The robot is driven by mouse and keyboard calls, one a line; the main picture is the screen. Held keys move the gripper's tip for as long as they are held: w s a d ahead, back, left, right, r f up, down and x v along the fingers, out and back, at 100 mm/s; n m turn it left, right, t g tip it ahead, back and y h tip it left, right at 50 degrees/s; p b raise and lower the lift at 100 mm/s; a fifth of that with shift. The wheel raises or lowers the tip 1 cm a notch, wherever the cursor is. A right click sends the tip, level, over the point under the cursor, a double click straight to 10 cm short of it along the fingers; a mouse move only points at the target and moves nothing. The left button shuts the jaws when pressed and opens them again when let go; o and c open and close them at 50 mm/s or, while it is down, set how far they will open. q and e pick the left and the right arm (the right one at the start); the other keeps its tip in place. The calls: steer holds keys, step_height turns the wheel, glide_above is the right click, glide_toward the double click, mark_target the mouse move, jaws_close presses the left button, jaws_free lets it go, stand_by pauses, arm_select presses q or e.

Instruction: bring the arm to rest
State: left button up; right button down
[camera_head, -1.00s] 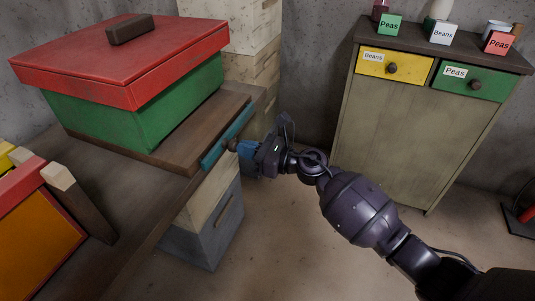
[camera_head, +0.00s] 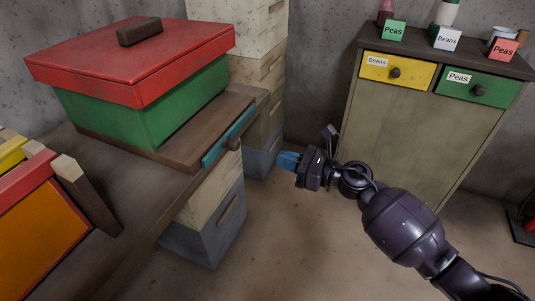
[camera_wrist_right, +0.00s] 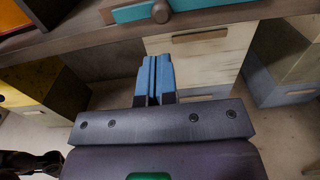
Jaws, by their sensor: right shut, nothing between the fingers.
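My right gripper (camera_head: 289,161) hangs in the open space between the workbench and the cabinet, apart from both. Its blue fingers are together with nothing between them, and they also show in the right wrist view (camera_wrist_right: 154,78). A teal drawer front (camera_head: 229,137) with a round brown knob (camera_head: 234,144) sits in the bench edge, to the left of the gripper. The drawer also shows at the top of the right wrist view (camera_wrist_right: 200,6) and looks closed. My left gripper is not in view.
A red-lidded green box (camera_head: 140,90) stands on the workbench (camera_head: 135,185). Stacked pale and grey boxes (camera_head: 262,80) stand behind it. A cabinet (camera_head: 410,125) with a yellow drawer (camera_head: 396,71) and a green drawer (camera_head: 476,86) stands at right. The floor between is clear.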

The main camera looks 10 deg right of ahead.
steer(key=s+d+f+n+h, duration=0.45)
steer(key=s+n, duration=0.45)
steer(key=s, duration=0.5)
steer(key=s+d+f+n+h, duration=0.45)
steer(key=s+n, duration=0.55)
steer(key=s, duration=0.4)
steer(key=s+d+f+n+h, duration=0.45)
steer(key=s+n, duration=0.45)
steer(key=s, duration=0.6)
arm_select(q)
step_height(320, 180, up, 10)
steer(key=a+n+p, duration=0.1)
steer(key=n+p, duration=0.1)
steer(key=p, duration=1.3)
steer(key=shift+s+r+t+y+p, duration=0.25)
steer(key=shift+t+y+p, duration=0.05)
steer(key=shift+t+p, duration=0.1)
arm_select(e)
step_height(320, 180, up, 10)
steer(key=m+t+h, duration=0.1)
steer(key=m, duration=0.1)
steer(key=shift+r, duration=0.2)
steer(key=shift+w+h, duration=0.1)
steer(key=shift+h, duration=0.15)
